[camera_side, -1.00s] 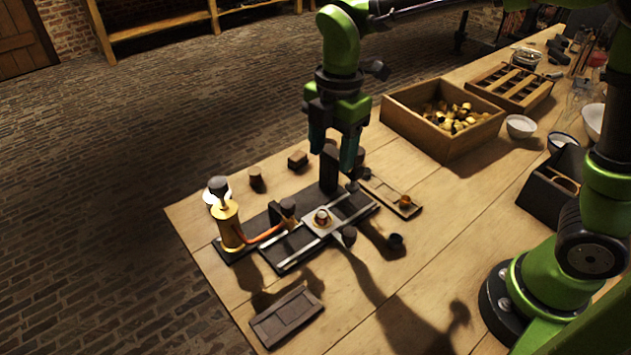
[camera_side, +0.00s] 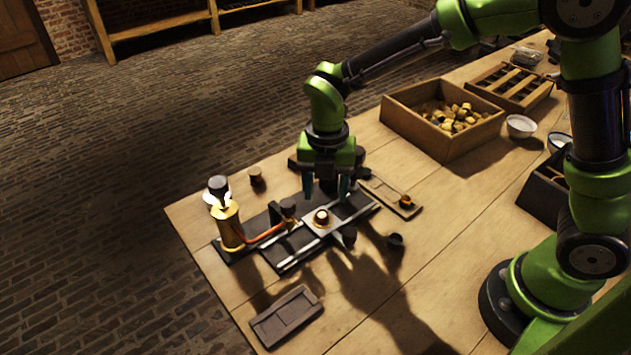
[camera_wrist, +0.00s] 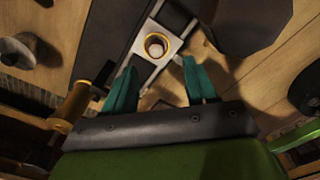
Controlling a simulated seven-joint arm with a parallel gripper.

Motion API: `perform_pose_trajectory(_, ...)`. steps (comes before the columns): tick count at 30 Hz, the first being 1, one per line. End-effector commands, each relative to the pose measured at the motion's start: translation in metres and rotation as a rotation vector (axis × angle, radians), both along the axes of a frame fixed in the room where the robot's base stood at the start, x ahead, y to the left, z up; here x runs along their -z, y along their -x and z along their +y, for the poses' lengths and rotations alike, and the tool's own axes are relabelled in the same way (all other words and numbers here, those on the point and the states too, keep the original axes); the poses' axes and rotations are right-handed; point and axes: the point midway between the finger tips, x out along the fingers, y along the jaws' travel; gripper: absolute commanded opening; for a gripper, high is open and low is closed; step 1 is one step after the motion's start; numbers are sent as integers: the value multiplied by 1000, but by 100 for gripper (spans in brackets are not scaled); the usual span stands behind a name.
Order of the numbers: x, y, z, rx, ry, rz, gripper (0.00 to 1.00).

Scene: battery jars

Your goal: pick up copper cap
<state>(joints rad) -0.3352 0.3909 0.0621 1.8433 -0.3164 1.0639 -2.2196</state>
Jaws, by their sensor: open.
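A small copper-coloured cap (camera_side: 405,201) sits on a narrow wooden tray at the right of the dark fixture. A round brass-coloured ring with a pale centre (camera_side: 321,217) sits on a light metal plate in the middle of the fixture; it also shows in the wrist view (camera_wrist: 156,45). I cannot tell for certain which is the copper cap. My gripper (camera_side: 325,190) is open and empty, pointing down above and just behind the ring. In the wrist view its two teal fingers (camera_wrist: 160,68) are apart, with the ring beyond their tips.
A brass cylinder with a dark top (camera_side: 230,230) and copper pipe stands at the fixture's left. Small dark knobs and cups (camera_side: 395,241) stand around it. A dark flat tray (camera_side: 287,317) lies in front. A wooden box of small pieces (camera_side: 440,130) stands at the back right.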

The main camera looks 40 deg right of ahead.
Motion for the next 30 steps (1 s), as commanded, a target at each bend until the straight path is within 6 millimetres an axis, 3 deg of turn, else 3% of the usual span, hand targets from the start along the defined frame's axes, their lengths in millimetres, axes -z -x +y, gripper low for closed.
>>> perform_pose_trajectory(7, 19, -1, 1, 0, 0, 1, 57)
perform_pose_trajectory(15, 57, -4, 3, 1, 1, 2, 57)
perform_pose_trajectory(24, 62, -5, 3, 1, -1, -1, 57)
perform_pose_trajectory(30, 62, -5, 3, 1, -1, -1, 28)
